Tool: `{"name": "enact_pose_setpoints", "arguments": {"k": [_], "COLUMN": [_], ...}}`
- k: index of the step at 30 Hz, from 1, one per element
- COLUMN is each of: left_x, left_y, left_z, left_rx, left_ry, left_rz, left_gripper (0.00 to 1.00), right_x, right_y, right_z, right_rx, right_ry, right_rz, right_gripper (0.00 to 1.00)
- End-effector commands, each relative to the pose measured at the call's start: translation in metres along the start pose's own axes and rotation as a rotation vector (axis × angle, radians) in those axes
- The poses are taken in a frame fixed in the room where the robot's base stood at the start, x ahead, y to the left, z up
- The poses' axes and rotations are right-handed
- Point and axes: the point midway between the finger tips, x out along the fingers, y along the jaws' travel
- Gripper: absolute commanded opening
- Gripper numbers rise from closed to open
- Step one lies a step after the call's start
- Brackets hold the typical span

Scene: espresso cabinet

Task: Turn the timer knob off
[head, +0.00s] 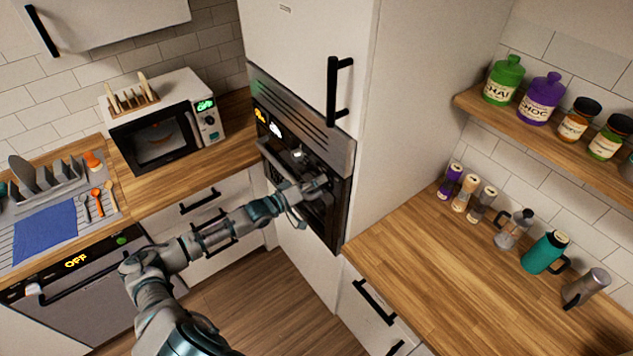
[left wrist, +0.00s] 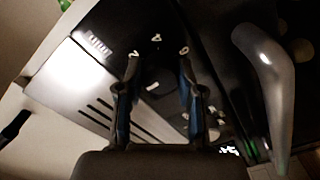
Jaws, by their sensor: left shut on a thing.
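The built-in black and steel appliance (head: 300,150) stands in the tall white cabinet in the head view. My left gripper (head: 308,190) reaches its front from the left. In the left wrist view, my left gripper (left wrist: 158,68) has its two fingers on either side of a dark round knob (left wrist: 157,78) and is shut on it. The knob has a short white mark, and white digits such as 2, 4 and 6 stand around it on the black panel. In the head view the knob is hidden behind the gripper. My right gripper is out of view.
A thick grey curved handle (left wrist: 272,85) stands out close to the right of my gripper in the left wrist view. A microwave (head: 165,130) sits on the left counter. The right wooden counter (head: 450,270) has bottles and jugs along the wall, with free room in front.

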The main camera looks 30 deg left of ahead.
Motion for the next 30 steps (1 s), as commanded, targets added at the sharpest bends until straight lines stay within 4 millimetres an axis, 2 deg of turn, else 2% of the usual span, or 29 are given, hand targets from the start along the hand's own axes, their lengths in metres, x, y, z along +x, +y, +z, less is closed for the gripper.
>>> {"name": "enact_pose_setpoints", "arguments": {"k": [9, 21, 22, 24, 25, 30], "left_x": [-0.0003, 0.0, 0.0, 0.0, 0.0, 0.0001], "left_y": [-0.0021, -0.0006, -0.0004, 0.0, 0.0, 0.0004], "left_z": [-0.0017, -0.0041, -0.0044, -0.0044, -0.0042, -0.0032], "left_rx": [-0.076, -0.08, -0.08, -0.079, -0.079, -0.079], "left_ry": [0.002, 0.006, 0.006, 0.006, 0.006, 0.005], "left_rz": [-0.005, -0.001, -0.001, 0.0, 0.0, 0.001], "left_gripper": [0.02, 0.02, 0.39, 0.57, 0.62, 0.62], "right_x": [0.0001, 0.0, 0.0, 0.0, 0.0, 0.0], "right_y": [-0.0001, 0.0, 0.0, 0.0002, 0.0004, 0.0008], "right_z": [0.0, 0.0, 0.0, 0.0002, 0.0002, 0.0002], "right_rx": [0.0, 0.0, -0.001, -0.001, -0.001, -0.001], "right_ry": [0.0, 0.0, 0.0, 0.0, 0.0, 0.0], "right_rz": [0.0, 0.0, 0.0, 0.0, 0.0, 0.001], "right_gripper": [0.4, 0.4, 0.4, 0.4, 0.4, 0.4]}}
